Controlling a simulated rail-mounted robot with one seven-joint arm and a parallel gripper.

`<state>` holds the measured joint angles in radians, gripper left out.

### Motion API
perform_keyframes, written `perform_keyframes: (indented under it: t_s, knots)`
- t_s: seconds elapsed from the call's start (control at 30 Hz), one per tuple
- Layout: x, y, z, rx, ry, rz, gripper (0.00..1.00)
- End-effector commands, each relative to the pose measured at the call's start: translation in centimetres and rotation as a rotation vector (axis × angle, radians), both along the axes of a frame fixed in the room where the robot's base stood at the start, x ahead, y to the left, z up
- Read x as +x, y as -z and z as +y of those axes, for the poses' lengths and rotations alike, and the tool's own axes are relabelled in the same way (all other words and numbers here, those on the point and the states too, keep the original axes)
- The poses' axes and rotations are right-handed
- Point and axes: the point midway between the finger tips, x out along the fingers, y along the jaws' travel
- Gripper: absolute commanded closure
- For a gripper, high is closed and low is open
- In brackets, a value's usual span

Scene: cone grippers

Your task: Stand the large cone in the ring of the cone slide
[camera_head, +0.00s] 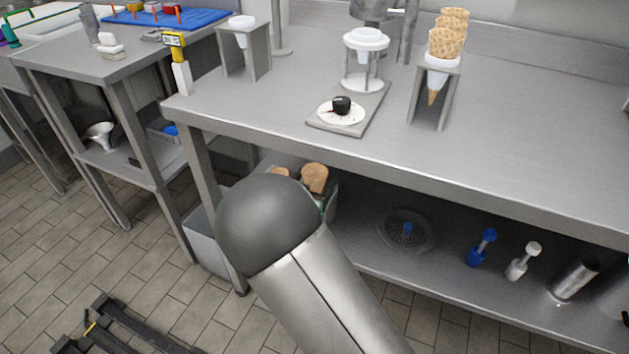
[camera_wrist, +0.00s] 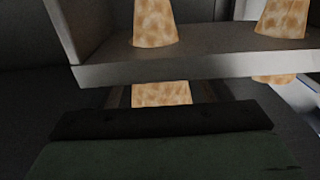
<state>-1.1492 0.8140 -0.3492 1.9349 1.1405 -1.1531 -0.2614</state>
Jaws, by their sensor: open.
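Tan waffle cones stand in a grey rack under the counter. One cone (camera_head: 314,176) shows beside my arm in the head view. In the wrist view one cone (camera_wrist: 155,22) stands through the rack's plate (camera_wrist: 190,65), and a second cone (camera_wrist: 282,18) stands to its right. I cannot tell which is the large one. My gripper (camera_wrist: 161,118) shows as a dark-edged green part low in the wrist view, just below the nearer cone's lower part. It is open. On the counter a white ring on posts (camera_head: 366,41) rises from a grey base, which looks like the cone slide. The ring looks empty.
A stack of cones (camera_head: 447,42) stands in a bracket at the right, and a bracket with a white cup (camera_head: 241,24) at the left. A black object lies on a white disc (camera_head: 341,113). The counter edge (camera_head: 400,165) overhangs the lower shelf. Utensils (camera_head: 481,248) stand on that shelf.

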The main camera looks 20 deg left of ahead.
Motion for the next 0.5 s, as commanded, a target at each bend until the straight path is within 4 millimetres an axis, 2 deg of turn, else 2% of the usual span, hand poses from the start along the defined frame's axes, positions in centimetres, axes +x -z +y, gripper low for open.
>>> perform_keyframes:
  t_s: [0.3, 0.5]
  knots:
    - [0.0, 0.6, 0.0, 0.000, 0.000, 0.000, 0.29]
    - [-5.2, -0.2, 0.1, -0.002, -0.003, 0.002, 0.29]
